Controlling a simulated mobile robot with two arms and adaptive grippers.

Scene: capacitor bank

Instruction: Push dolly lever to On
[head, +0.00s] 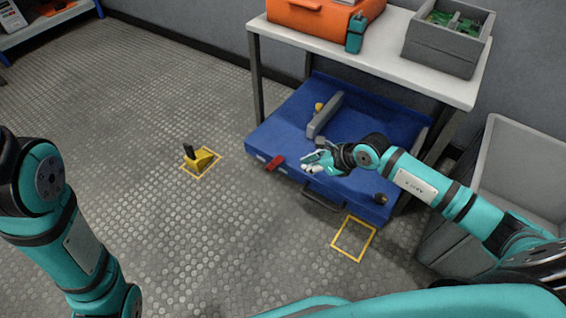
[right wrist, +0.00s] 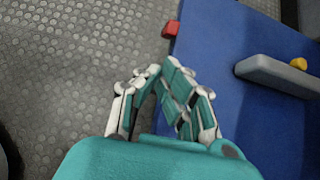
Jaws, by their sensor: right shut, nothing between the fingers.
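The blue dolly (head: 360,118) sits on the floor under the white table. A small red lever (head: 275,162) sticks out from its front edge, toward the left corner. In the right wrist view the red lever (right wrist: 171,29) shows beyond my fingertips at the edge of the blue dolly (right wrist: 225,60). My right gripper (head: 307,161) is shut and empty over the dolly's front edge, just right of the lever and apart from it. It also shows in the right wrist view (right wrist: 158,73). My left arm shows at the left; its gripper is out of view.
A yellow wedge with a black handle (head: 200,157) stands in a yellow floor square. Another yellow square (head: 353,238) is empty. A grey bin (head: 510,180) stands at the right. The table (head: 400,55) overhangs the dolly.

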